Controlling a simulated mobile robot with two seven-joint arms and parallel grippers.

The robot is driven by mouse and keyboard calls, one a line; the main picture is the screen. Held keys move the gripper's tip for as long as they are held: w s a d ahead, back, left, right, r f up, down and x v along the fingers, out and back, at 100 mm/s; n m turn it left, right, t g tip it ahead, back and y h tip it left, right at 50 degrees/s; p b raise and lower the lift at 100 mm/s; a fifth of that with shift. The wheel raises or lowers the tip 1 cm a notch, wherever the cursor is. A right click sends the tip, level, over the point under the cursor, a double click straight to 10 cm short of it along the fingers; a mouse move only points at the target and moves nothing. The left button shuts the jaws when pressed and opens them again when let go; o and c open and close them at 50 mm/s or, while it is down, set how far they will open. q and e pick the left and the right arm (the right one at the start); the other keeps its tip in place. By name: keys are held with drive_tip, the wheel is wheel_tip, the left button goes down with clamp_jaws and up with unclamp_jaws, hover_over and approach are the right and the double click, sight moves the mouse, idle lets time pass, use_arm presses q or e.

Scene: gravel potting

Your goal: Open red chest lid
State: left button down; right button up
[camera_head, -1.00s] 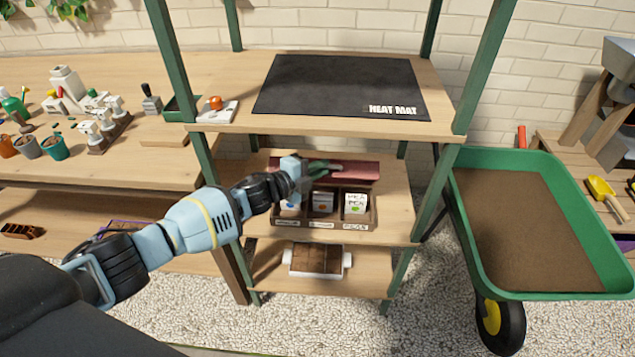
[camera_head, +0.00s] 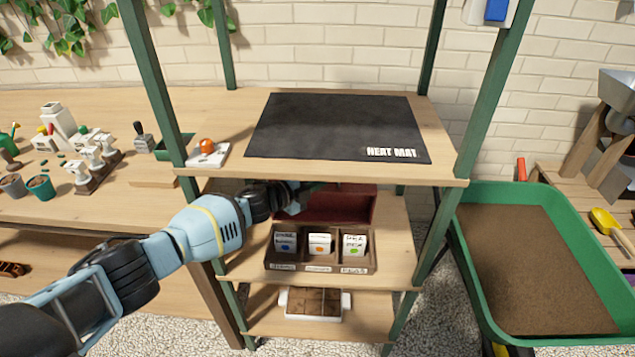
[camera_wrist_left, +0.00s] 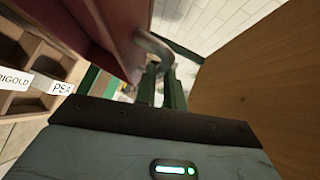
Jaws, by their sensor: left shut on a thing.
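The red chest's lid (camera_head: 340,205) stands raised at the back of the open chest, just under the upper shelf; the lid also fills the upper left of the left wrist view (camera_wrist_left: 85,30). The chest's brown box (camera_head: 320,267) shows three compartments with seed packets on the middle shelf. My left gripper (camera_head: 312,186) is at the lid's upper left edge, partly hidden by my own wrist and the shelf edge. In the left wrist view its green fingers (camera_wrist_left: 163,88) are shut on the lid's grey metal handle (camera_wrist_left: 155,46). My right gripper is not in view.
The upper shelf (camera_head: 230,168) with the black heat mat (camera_head: 340,125) is close above my gripper. Green posts (camera_head: 152,85) flank the rack. A white-handled tray (camera_head: 314,303) sits on the lower shelf. A green wheelbarrow (camera_head: 603,290) stands at the right.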

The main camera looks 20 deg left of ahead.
use_arm(q)
drive_tip(key=shift+w+r, duration=0.25)
drive_tip(key=shift+r, duration=0.45)
drive_tip(key=c, duration=1.5)
unclamp_jaws()
drive_tip(key=shift+s+d, duration=0.1)
drive_tip(key=shift+f, duration=0.15)
drive_tip(key=shift+s+f, duration=0.1)
drive_tip(key=p+v, duration=0.2)
drive_tip(key=v, duration=0.6)
